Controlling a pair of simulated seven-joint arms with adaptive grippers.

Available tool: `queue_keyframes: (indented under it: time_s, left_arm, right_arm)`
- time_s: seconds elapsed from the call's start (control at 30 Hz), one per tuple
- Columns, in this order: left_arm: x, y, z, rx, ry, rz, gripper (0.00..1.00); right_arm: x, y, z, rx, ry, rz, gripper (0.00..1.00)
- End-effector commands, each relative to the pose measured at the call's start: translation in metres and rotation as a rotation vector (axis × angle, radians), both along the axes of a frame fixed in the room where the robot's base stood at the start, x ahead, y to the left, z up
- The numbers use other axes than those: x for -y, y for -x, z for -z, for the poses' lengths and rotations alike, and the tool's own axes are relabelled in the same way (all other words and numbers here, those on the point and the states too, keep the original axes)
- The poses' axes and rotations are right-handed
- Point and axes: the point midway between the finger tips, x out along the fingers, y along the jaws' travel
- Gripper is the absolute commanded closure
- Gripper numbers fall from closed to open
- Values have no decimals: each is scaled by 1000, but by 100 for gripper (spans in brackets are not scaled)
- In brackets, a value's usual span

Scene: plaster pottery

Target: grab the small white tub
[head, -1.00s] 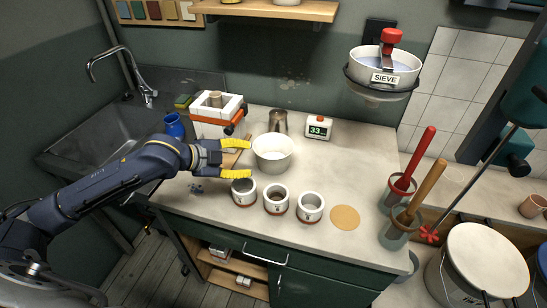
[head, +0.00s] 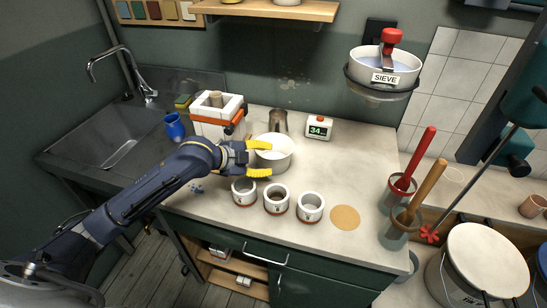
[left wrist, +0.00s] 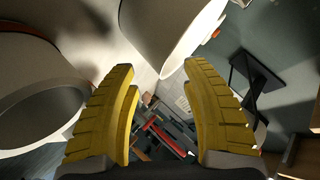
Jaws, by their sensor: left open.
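The small white tub (head: 277,160) stands upright on the worktop, behind the row of small labelled pots. My left gripper (head: 259,159) reaches in from the left, with its yellow fingers spread and nothing gripped. In the head view both fingertips overlap the tub's left side; I cannot tell whether they touch it. In the left wrist view a large white vessel, likely the tub (left wrist: 175,35), is just beyond the open fingers (left wrist: 160,75). My right gripper is not in view.
Three small white pots (head: 276,199) stand close in front of the tub. A metal cup (head: 278,121) and a timer (head: 319,128) are behind it. A white and orange device (head: 217,112) stands at its back left.

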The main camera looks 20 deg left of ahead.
Motion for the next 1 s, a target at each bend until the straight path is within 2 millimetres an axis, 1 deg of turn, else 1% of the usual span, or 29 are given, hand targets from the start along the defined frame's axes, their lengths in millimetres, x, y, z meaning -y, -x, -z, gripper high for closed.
queue_keyframes:
  time_s: [0.1,0.23,0.57,0.6,1.0]
  left_arm:
    - [6,-9,6,0,3,0,52]
    - [10,-14,10,0,1,-1,52]
    - [11,-16,11,0,0,0,52]
    - [11,-16,11,0,0,0,51]
    - [11,-16,11,0,0,0,98]
  right_arm:
    - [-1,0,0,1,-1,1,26]
    - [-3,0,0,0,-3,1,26]
    - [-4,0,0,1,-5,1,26]
    - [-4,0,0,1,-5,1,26]
    - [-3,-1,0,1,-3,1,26]
